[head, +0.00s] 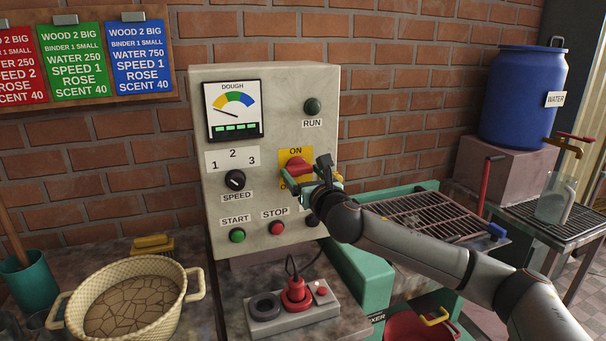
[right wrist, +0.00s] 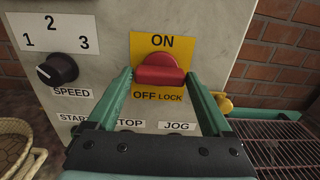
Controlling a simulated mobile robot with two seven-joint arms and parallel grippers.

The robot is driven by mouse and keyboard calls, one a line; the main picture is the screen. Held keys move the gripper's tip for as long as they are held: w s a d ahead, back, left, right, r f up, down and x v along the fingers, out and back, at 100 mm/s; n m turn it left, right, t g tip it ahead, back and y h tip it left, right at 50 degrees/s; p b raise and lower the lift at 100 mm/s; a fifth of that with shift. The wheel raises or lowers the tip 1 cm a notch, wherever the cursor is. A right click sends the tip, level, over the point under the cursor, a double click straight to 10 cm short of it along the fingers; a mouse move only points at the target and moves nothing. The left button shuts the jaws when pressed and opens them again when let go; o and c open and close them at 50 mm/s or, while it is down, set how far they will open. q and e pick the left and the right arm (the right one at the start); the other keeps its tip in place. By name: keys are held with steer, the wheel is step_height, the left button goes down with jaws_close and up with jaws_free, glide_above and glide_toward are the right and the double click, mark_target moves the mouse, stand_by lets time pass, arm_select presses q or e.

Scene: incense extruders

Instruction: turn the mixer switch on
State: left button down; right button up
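The red mixer switch (head: 297,164) is a knob on a yellow ON / OFF LOCK plate (head: 291,153) on the pale control box (head: 268,105). In the right wrist view the knob (right wrist: 158,70) lies crosswise, between the ON label above and the OFF LOCK label below. My right gripper (right wrist: 158,76) is open, with one green finger on each side of the knob. Narrow gaps seem to show; I cannot tell whether the fingers touch it. In the head view the right gripper (head: 312,183) partly hides the plate's lower part. My left gripper is not in view.
A speed dial (head: 235,180), green start button (head: 237,235) and red stop button (head: 277,228) share the panel. A red plug (head: 296,292) stands in a socket strip below. A basket (head: 131,298) is at left; a green-framed rack (head: 430,216) is at right.

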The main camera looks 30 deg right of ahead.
steer(key=c, duration=0.9)
steer(key=m+p, duration=0.1)
steer(key=m, duration=0.2)
steer(key=shift+p, duration=0.3)
steer(key=m+p, duration=0.1)
steer(key=m, duration=0.3)
steer(key=shift+m, duration=0.3)
steer(key=m+p, duration=0.1)
steer(key=m, duration=0.4)
steer(key=m+p, duration=0.1)
steer(key=m, duration=0.4)
steer(key=shift+d, duration=0.1)
steer(key=shift+m, duration=0.3)
steer(key=o, duration=1.2)
